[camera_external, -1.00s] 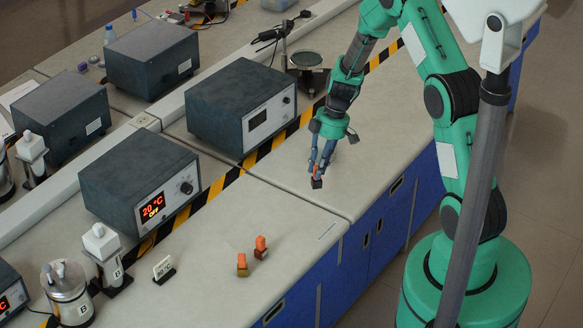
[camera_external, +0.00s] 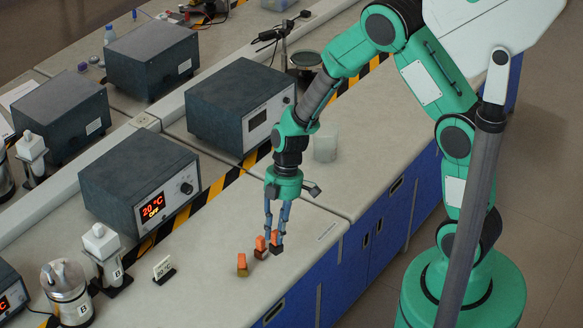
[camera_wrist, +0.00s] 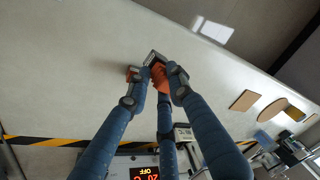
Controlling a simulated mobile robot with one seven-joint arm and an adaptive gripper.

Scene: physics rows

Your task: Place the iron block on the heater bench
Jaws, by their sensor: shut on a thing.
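My gripper (camera_external: 276,236) is shut on the iron block (camera_external: 277,250), a dark cube with an orange top, low over the near bench top (camera_external: 215,225). I cannot tell whether the cube touches the surface. In the wrist view my gripper's fingers (camera_wrist: 165,75) close around the orange part, and the dark block (camera_wrist: 153,57) shows past them. A reddish-brown block with an orange top (camera_external: 261,252) stands close to its left. A brass-coloured one with an orange top (camera_external: 242,268) stands further left. Which surface counts as the heater bench is not marked clearly.
A heater box (camera_external: 130,178) reads 20 °C OFF behind the blocks. A small sign (camera_external: 163,268), a bottle stand (camera_external: 104,250) and a metal flask (camera_external: 67,292) stand left. A clear beaker (camera_external: 325,147) is behind right. The bench's front edge is close to the blocks.

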